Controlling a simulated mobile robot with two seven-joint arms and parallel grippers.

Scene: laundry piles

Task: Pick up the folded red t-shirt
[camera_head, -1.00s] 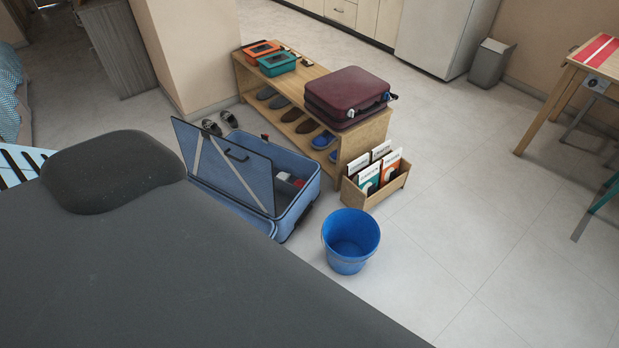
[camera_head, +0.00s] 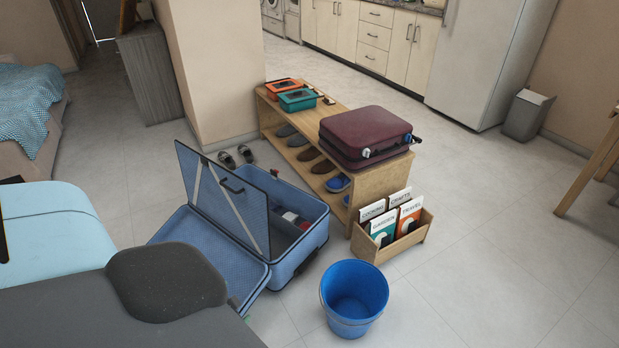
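I cannot make out a folded red t-shirt in this view. An open blue suitcase (camera_head: 290,251) lies on the floor, its lid panel (camera_head: 226,199) standing up. Some small red, white and dark items (camera_head: 291,217) show inside it, partly hidden by the panel, too small to identify. Neither of my grippers is in view.
A wooden shoe bench (camera_head: 366,186) bears a maroon suitcase (camera_head: 364,135) and orange and teal boxes. A magazine box (camera_head: 404,243) and blue bucket (camera_head: 354,294) stand near it. The floor (camera_head: 490,230) at right is clear.

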